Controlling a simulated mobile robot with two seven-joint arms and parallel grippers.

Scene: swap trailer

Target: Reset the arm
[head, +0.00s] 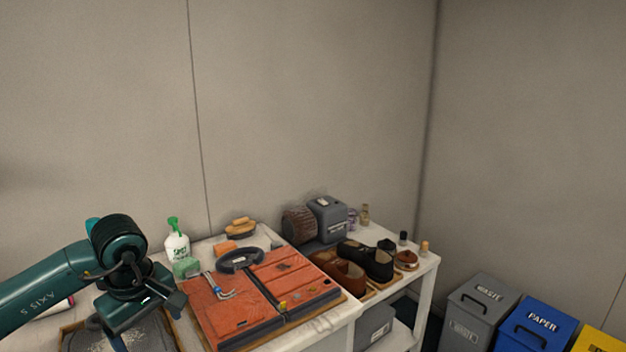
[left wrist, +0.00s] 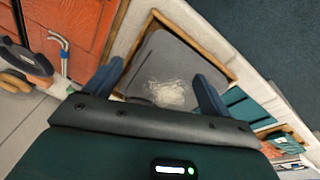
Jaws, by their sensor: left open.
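My left arm comes in from the left in the head view. Its dark teal gripper (head: 148,318) is at the lower left, above the table beside the orange-red case. In the left wrist view the two fingers of this gripper (left wrist: 156,90) are spread apart with nothing between them. Beyond them is a grey wood-rimmed tray (left wrist: 185,48) with a pale, stringy patch on it. The tray shows partly in the head view (head: 72,338), hidden in part by my gripper. My right gripper is in neither view.
The orange-red case (head: 225,318) lies on the white table with a small hooked tool (head: 218,288) on it. A spray bottle (head: 177,247) stands behind. Brown shoes (head: 343,272), dark shoes (head: 372,262) and a grey machine (head: 327,218) are farther right. Bins (head: 540,325) stand beyond.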

